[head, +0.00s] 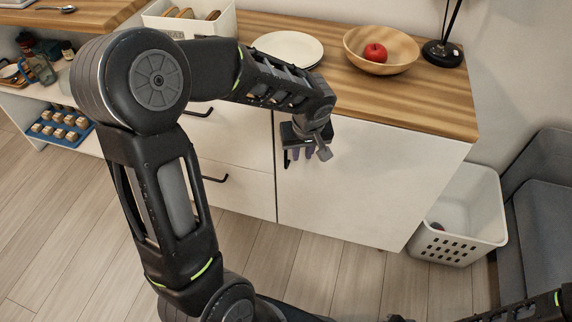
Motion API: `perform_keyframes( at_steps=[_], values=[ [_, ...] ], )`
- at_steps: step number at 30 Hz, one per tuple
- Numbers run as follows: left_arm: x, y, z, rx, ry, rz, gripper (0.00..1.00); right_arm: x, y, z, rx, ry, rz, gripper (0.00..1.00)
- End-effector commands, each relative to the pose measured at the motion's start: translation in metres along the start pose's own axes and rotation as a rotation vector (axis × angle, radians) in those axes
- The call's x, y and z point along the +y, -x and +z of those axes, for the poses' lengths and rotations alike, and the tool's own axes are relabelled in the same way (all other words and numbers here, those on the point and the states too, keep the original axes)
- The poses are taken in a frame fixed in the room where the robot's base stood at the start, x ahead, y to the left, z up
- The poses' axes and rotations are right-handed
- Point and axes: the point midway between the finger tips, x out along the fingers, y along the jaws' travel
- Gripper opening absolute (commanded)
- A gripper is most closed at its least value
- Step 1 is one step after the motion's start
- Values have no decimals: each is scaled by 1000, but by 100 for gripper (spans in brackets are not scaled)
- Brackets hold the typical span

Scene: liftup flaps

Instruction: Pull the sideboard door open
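The sideboard has a wooden top and a plain white door panel (365,185) on its right side. The door looks closed, flush with the front. My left gripper (298,154) is at the upper left part of this door, close to its front face. Its fingers point down toward the door, and I cannot tell whether they touch it. Whether the fingers are open or shut is unclear. My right arm only enters at the bottom right corner, and its gripper is mostly cut off by the lower edge.
White drawers (238,190) with black handles are left of the door. On top stand a plate (285,48), a wooden bowl (365,62) with a red apple (375,53), and a lamp base (442,54). A white basket (460,225) and grey sofa (545,210) stand right. Floor in front is clear.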

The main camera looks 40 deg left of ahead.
Motion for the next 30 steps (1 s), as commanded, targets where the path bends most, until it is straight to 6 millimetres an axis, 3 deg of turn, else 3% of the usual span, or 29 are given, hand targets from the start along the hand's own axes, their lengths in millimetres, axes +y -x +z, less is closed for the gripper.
perform_keyframes(
  at_steps=[1, 4, 16, 20, 30],
  values=[
    [-10, 4, -16, 50, 54, -23, 19, 5, -13, 0, 1, 1, 0, 36],
    [-24, 19, -34, 100, 118, -57, 19, 6, -14, 0, 1, 1, 0, 36],
    [-27, 20, -36, 103, 128, -65, 19, 5, -12, 0, 1, 1, 0, 36],
    [-28, 9, -36, 102, 127, -66, 19, 6, -14, 0, 1, 0, 0, 36],
    [-32, -42, -41, 101, 127, -67, 19, 8, -21, 0, 1, 0, 0, 36]
  ],
)
